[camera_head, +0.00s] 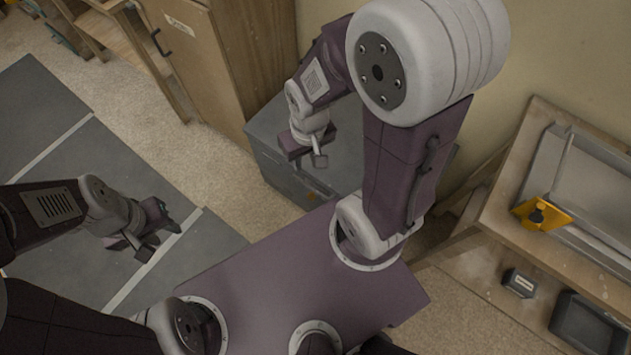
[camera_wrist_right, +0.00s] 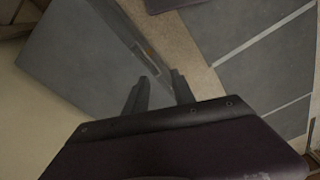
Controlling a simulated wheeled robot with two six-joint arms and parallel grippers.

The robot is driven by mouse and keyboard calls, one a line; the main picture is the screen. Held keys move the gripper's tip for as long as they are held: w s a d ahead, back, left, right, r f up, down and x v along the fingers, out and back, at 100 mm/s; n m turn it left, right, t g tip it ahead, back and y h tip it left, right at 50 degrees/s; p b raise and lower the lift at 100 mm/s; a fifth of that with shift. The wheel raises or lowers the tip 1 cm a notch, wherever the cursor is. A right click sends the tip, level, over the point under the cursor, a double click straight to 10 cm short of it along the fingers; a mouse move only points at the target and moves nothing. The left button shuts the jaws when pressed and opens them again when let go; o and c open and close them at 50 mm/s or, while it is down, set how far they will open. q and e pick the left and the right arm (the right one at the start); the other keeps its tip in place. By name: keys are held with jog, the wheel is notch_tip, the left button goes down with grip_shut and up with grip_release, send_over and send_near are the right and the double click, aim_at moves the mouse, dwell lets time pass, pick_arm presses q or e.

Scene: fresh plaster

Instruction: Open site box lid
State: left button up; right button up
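The grey site box (camera_head: 285,170) stands on the floor against the wall, beside the wooden cabinet, and its lid looks closed. In the right wrist view its grey top and front (camera_wrist_right: 75,60) fill the upper left, with a small orange-brown mark (camera_wrist_right: 153,68) near the edge. My right gripper (camera_head: 318,155) hangs over the box in the head view. Its two fingers (camera_wrist_right: 160,85) are apart with nothing between them. My arm hides part of the box. My left gripper (camera_head: 163,236) is over the grey floor mats, away from the box, with its fingers apart and empty.
A wooden cabinet (camera_head: 210,60) stands left of the box. Carpet (camera_head: 215,165) lies open before the box.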

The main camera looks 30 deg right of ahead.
jog(key=shift+o, duration=0.3)
jog(key=shift+s, duration=0.1)
jog(key=n+h+b, duration=0.2)
jog(key=n+b, duration=0.3)
jog(key=b, duration=2.5)
send_over(310, 187)
jog(key=a, duration=0.2)
notch_tip(310, 187, down, 28)
jog(key=f+b, duration=0.1)
jog(key=f, duration=0.1)
jog(key=d+f+b, duration=0.1)
jog(key=f+b, duration=0.1)
jog(key=f, duration=0.1)
jog(key=f+b, duration=0.1)
jog(key=f, duration=0.2)
jog(key=shift+d+f+b, duration=0.15)
jog(key=shift+d+b, duration=0.2)
grip_shut()
